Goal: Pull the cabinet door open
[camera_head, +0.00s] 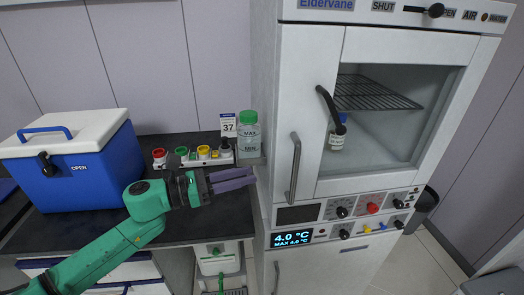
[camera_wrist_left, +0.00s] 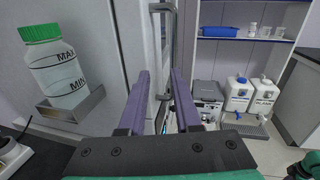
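The white cabinet (camera_head: 300,110) stands right of centre in the head view. Its door has a large window and a vertical grey handle (camera_head: 295,168) at the left. The door looks shut. My left gripper (camera_head: 254,177), with purple fingers, is left of the handle and points towards it. In the left wrist view its fingers (camera_wrist_left: 160,73) are apart with nothing held between them. The handle (camera_wrist_left: 172,45) shows ahead, between the fingertip lines; I cannot judge the exact gap.
A green-capped bottle (camera_head: 249,134) in a bracket is close to my left gripper. Inside the cabinet are a wire shelf (camera_head: 370,94) and a small bottle (camera_head: 338,138).

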